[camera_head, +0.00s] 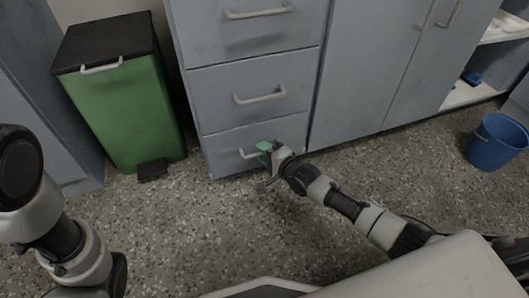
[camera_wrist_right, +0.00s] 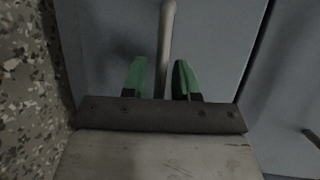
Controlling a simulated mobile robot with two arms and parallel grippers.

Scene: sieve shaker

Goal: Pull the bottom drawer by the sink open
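The bottom drawer (camera_head: 228,145) is the lowest of a stack of grey-blue drawer fronts in the head view. It looks shut, flush with the drawers above. Its light bar handle (camera_head: 247,154) is partly hidden by my right gripper (camera_head: 264,149). In the right wrist view the handle (camera_wrist_right: 168,25) runs between the two green fingers of my right gripper (camera_wrist_right: 160,78). The fingers are apart, with a visible gap on the left side of the bar; the right finger looks very close to it. My left arm shows at the left edge, its gripper out of the frame.
A green bin (camera_head: 125,115) with a dark lid and pedal stands left of the drawers. Cabinet doors (camera_head: 375,70) are to the right, and a blue bucket (camera_head: 495,143) stands farther right. The speckled floor (camera_head: 215,225) in front of the drawers is clear.

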